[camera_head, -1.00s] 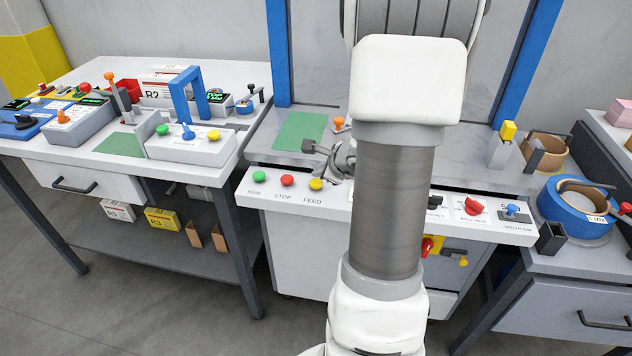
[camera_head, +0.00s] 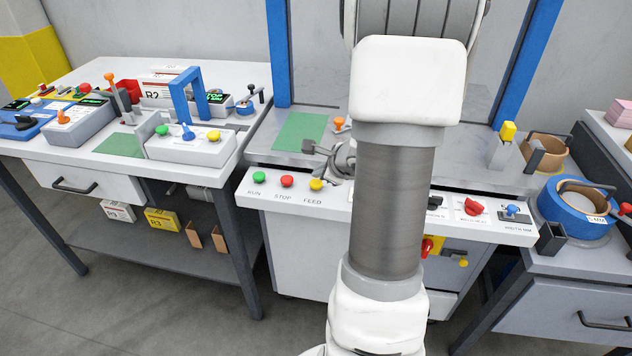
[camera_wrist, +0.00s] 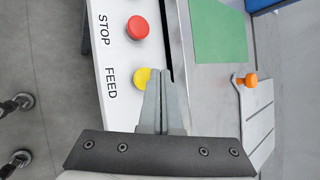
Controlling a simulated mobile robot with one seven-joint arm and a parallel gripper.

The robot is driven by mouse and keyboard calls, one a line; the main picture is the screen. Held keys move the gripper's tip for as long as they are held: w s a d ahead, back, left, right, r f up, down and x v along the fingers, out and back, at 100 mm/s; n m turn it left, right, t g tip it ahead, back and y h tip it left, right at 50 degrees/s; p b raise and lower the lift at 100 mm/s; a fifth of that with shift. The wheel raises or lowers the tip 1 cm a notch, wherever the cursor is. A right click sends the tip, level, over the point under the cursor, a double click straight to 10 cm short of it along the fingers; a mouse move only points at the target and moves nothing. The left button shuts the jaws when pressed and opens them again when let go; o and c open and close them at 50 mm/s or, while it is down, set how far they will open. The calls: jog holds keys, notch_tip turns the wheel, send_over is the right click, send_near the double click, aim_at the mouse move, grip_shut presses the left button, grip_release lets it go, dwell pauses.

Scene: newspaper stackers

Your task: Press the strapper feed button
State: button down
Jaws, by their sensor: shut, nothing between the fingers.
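The yellow feed button (camera_head: 316,184) sits on the white front panel of the strapper, above the printed word FEED. In the wrist view the yellow button (camera_wrist: 141,77) shows just beyond and beside my gripper's fingertips (camera_wrist: 161,72), partly covered by them. My gripper's fingers are shut together and empty. In the head view my gripper (camera_head: 309,146) is a small dark shape just above the panel's back edge, mostly hidden by my arm. I cannot tell whether the fingertips touch the button.
The red STOP button (camera_head: 287,181) and green RUN button (camera_head: 257,173) sit left of the yellow one. An orange knob (camera_head: 339,123) stands behind, near a green pad (camera_head: 300,132). A red dial (camera_head: 474,206) and blue knob (camera_head: 512,210) sit farther right on the panel.

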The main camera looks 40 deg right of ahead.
aim_at(319, 184)
jog(key=shift+f, duration=0.15)
dwell(0.4)
jog(key=shift+f+b, duration=0.35)
jog(key=shift+b, duration=0.3)
jog(key=shift+f+b, duration=0.45)
jog(key=shift+b, duration=0.15)
dwell(0.5)
jog(key=shift+r, duration=0.1)
jog(key=shift+r+p, duration=0.6)
jog(key=shift+r, duration=0.2)
notch_tip(319, 184, up, 5)
jog(key=p, duration=0.4)
dwell(0.9)
